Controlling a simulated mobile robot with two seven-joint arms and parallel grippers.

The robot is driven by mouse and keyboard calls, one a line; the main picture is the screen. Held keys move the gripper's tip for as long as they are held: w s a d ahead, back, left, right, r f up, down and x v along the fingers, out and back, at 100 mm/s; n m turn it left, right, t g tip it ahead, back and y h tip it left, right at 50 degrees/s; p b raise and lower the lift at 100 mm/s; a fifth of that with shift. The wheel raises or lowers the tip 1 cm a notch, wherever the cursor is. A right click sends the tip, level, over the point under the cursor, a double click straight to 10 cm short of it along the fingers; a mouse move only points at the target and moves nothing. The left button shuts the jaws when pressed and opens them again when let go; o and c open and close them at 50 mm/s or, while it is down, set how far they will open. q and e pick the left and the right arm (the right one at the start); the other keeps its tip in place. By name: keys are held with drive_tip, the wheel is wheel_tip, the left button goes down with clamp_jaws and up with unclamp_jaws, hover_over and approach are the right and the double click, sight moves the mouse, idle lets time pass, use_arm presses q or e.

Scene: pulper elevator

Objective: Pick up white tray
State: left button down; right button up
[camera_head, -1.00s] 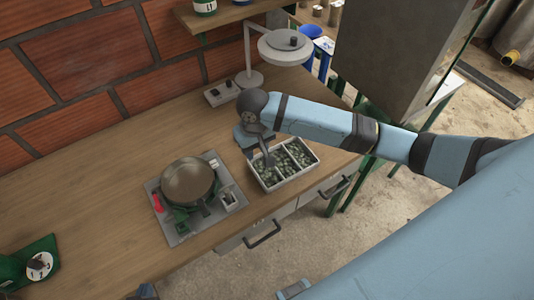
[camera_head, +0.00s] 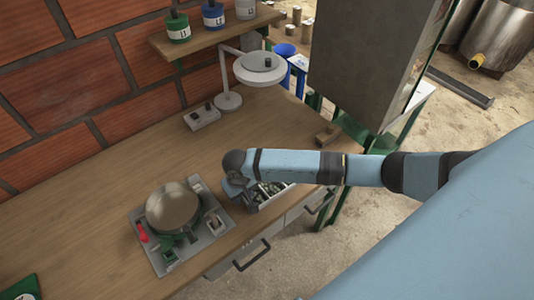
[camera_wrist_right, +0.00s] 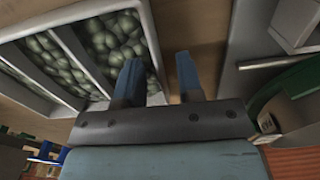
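The white tray (camera_head: 274,200) stands on the wooden bench near its front edge, with green beans in its compartments. My right arm hides much of it in the head view. In the right wrist view the tray (camera_wrist_right: 151,32) fills the upper left, its beans and dividers showing. My right gripper (camera_wrist_right: 158,78) is open, with one finger over the tray's side and the other outside it, so the rim lies between them. I cannot tell whether the fingers touch it. In the head view the right gripper (camera_head: 232,190) is at the tray's left end. My left gripper is out of view.
A small wooden block (camera_head: 328,135) lies at the right. Drawers with handles (camera_head: 252,256) are below the front edge.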

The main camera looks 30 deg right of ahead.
drive_tip(key=shift+f, duration=0.15)
drive_tip(key=shift+c, duration=0.2)
clamp_jaws()
drive_tip(key=shift+r, duration=0.2)
